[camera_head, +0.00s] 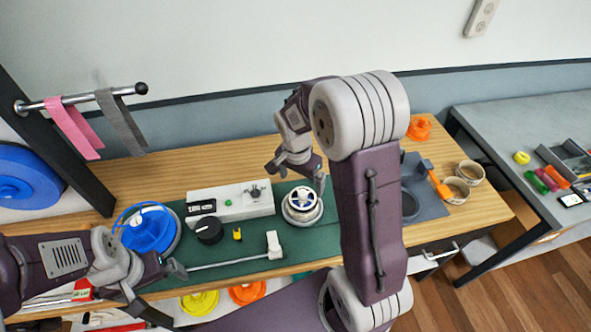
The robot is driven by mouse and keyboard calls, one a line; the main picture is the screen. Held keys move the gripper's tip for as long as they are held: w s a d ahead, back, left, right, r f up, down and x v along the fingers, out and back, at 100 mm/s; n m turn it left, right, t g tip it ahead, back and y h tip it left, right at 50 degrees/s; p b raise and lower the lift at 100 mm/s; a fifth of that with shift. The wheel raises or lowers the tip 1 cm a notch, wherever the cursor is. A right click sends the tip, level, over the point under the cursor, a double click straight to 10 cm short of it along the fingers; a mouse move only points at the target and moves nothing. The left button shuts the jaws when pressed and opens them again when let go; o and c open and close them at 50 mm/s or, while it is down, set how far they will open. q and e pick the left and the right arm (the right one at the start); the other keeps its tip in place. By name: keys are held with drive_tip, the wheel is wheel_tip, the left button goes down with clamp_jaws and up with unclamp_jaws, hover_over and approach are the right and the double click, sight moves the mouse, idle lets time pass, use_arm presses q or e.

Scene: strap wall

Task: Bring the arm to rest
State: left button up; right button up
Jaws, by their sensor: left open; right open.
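My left gripper (170,292) comes in low from the left and is open, with nothing seen between its fingers. It is near the front edge of the green mat (255,240), by the left end of a thin pale rod with a white block (274,244). My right gripper (297,177) is open and points down.
Pink (73,127) and grey (120,118) straps hang from a rail at left. A white box (230,203), a black knob (209,230) and a blue disc (148,229) are on the mat. Cups (470,172) and an orange-handled tool are right. A grey table (530,125) stands beyond.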

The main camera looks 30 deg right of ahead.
drive_tip(key=s+a+n+y, duration=0.1)
drive_tip(key=s+a+n, duration=0.5)
drive_tip(key=s+n, duration=0.5)
drive_tip(key=shift+s+a+f+n+y, duration=0.2)
drive_tip(key=shift+s+f+n+y, duration=0.1)
drive_tip(key=shift+s+f, duration=0.15)
idle(0.4)
